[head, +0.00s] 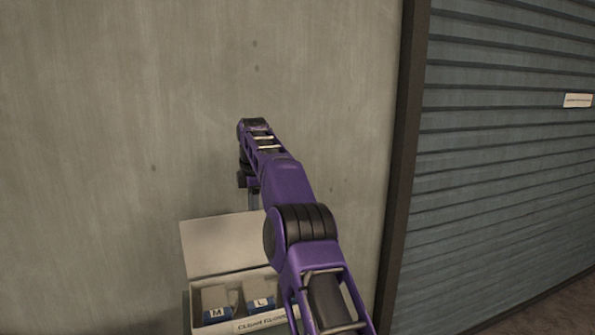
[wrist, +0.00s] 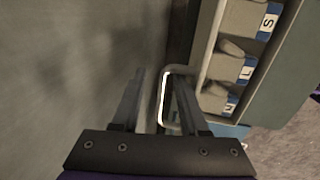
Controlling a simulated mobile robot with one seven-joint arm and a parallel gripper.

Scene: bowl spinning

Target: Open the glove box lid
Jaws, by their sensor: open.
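The glove box (head: 258,325) stands low against the wall, with grey glove packs marked M and L showing inside. Its pale lid (head: 215,245) is raised, standing upright at the back of the box. In the wrist view the open box (wrist: 285,50) shows packs marked S, L and M. A bright loop handle (wrist: 164,95) lies between the fingers of my gripper (wrist: 159,75), closer to the right finger. The fingers are apart; I cannot tell whether the right one touches the handle. In the head view my gripper (head: 253,198) is partly hidden behind my arm, just above the lid.
A plain concrete wall (head: 100,120) fills the left and lies close beside my gripper in the wrist view. A dark post (head: 405,150) and a blue-grey roller shutter (head: 500,160) are on the right. Floor (head: 555,310) shows at lower right.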

